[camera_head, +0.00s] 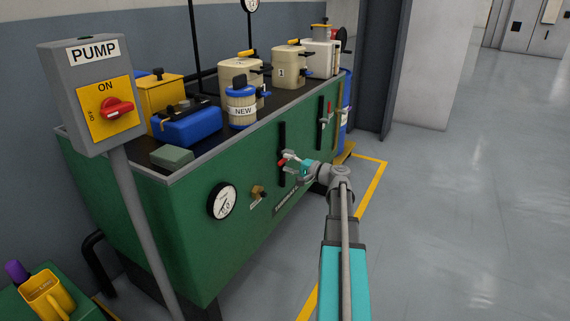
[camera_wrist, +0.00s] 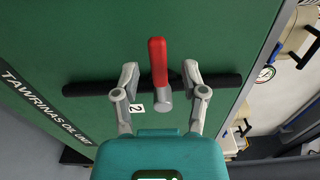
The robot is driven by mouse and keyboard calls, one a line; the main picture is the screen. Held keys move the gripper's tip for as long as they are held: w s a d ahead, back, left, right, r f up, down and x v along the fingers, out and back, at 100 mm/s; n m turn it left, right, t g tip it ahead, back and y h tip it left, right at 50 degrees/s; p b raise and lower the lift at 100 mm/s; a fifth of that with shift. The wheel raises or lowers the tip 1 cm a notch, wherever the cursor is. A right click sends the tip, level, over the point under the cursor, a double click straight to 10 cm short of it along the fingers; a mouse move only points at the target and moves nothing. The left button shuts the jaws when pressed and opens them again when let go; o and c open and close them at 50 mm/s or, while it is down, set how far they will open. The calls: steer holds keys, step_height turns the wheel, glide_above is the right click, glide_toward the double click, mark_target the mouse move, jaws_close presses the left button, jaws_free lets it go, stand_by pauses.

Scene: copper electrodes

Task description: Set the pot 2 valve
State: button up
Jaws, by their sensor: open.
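The pot 2 valve has a red lever (camera_wrist: 158,62) with a silver end, set across a black pipe (camera_wrist: 88,88) on the green tank wall. A small label "2" (camera_wrist: 136,109) is beside it in the wrist view. In the head view the red lever (camera_head: 283,162) shows at my gripper's tip, partly covered. My gripper (camera_head: 292,158) is open. In the wrist view its two fingers (camera_wrist: 160,74) stand on either side of the lever, with a gap on each side. Whether the fingertips touch the pipe I cannot tell.
Another pipe with a red lever (camera_head: 329,107) is farther along the green tank (camera_head: 160,210). A gauge (camera_head: 222,201) and a brass fitting (camera_head: 258,192) are nearer. The pump switch box (camera_head: 98,95) stands at left, its red knob toward ON. Floor at right is clear.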

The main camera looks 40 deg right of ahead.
steer(key=shift+v, duration=2.15)
steer(key=shift+s, duration=0.15)
steer(key=v, duration=1.1)
steer(key=shift+s+d, duration=0.2)
steer(key=shift+s, duration=0.15)
